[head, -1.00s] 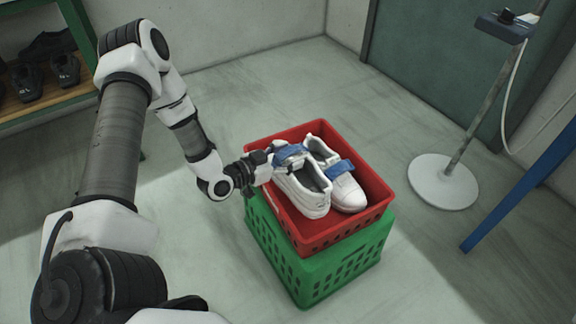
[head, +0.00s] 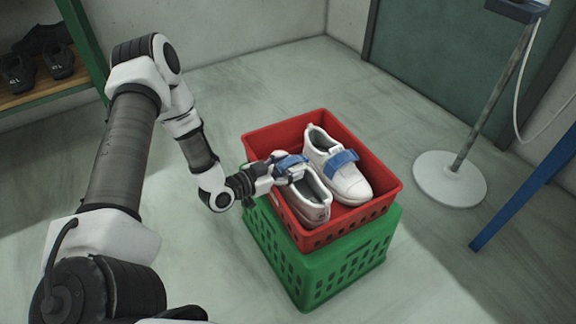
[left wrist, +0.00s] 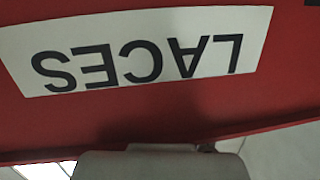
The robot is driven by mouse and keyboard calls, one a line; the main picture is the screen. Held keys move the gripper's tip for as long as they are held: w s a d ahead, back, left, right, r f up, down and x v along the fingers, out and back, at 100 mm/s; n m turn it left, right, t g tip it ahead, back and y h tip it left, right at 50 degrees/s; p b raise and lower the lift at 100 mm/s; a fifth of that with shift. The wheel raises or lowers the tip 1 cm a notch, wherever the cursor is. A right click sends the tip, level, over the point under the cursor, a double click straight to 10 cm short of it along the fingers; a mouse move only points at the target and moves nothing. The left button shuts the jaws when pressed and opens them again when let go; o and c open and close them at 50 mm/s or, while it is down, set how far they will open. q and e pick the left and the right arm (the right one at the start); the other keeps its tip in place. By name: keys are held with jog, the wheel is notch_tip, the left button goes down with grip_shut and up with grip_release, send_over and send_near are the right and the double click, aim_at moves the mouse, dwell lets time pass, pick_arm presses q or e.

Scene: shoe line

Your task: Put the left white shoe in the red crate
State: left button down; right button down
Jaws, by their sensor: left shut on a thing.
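The red crate (head: 385,200) is open-topped and sits on a green crate. A white shoe with a blue strap (head: 312,200) is at the left side of the red crate, its lower part hidden behind the front wall. My left gripper (head: 280,170) reaches over the crate's left rim and is shut on this shoe near its strap. A second white shoe with a blue strap (head: 350,183) stands to its right in the red crate. In the left wrist view, a red wall with an upside-down LACES label (left wrist: 140,55) fills most of the picture. My right gripper is not in view.
The green crate (head: 335,272) stands on the bare floor. A pole on a round white base (head: 450,180) and a blue post (head: 525,185) are at the right. A shelf with dark shoes (head: 40,95) is at the upper left.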

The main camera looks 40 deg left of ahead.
pick_arm(q)
jog(key=shift+c, duration=1)
grip_release()
jog(key=shift+f, duration=0.1)
jog(key=shift+s, duration=0.1)
jog(key=v, duration=0.6)
jog(key=shift+s+a, duration=0.2)
jog(key=shift+s, duration=0.45)
jog(key=shift+r, duration=0.3)
